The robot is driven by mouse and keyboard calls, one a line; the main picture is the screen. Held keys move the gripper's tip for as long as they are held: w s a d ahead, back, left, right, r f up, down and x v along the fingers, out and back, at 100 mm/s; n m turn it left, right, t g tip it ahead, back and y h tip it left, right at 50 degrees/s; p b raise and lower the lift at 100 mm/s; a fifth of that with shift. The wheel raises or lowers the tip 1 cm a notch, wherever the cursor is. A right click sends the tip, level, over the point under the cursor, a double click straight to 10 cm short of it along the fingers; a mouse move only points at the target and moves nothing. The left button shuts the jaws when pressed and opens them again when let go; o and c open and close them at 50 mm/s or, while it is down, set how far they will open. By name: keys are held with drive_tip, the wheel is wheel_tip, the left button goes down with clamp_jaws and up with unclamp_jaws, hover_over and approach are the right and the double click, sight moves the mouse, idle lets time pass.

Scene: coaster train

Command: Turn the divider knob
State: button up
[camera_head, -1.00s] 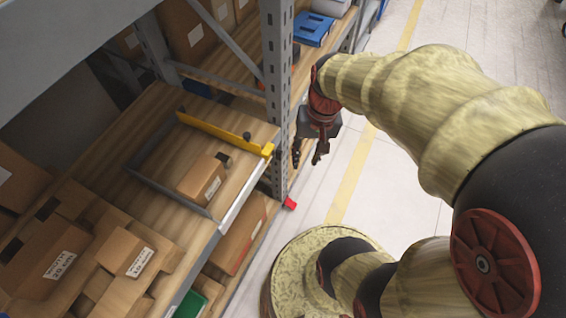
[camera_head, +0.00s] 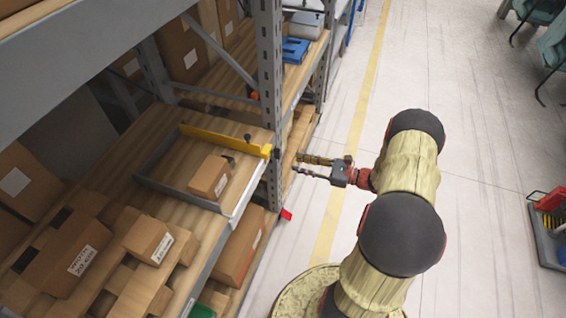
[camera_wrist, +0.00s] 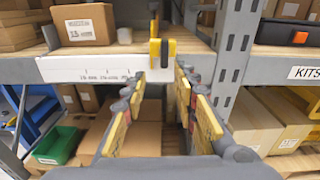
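The yellow divider (camera_head: 222,140) lies across the wooden shelf, inside a low grey frame. A dark knob (camera_head: 277,152) sits at its front end by the shelf edge. In the wrist view the knob (camera_wrist: 165,62) is a dark upright piece against the divider's yellow end (camera_wrist: 154,52). My gripper (camera_head: 298,164) is open and empty in the aisle, its fingers pointing at the shelf front. In the wrist view my gripper (camera_wrist: 160,82) has its fingers spread on both sides below the knob, apart from it.
A grey upright post (camera_wrist: 236,45) stands just right of the knob. A small carton (camera_head: 210,177) sits inside the frame. A white strip with marks (camera_wrist: 90,68) runs along the shelf front. Cartons (camera_wrist: 265,122) fill the lower shelf. The aisle floor (camera_head: 475,140) is clear beside my arm.

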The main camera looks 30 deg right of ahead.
sight(276, 153)
drive_tip(key=r+b+x, duration=0.1)
drive_tip(key=x, duration=0.7)
drive_tip(key=shift+w+d+r+m+t, duration=0.25)
drive_tip(key=shift+d+r+m+t, duration=0.05)
drive_tip(key=shift+r, duration=0.1)
drive_tip(key=shift+c, duration=0.8)
clamp_jaws()
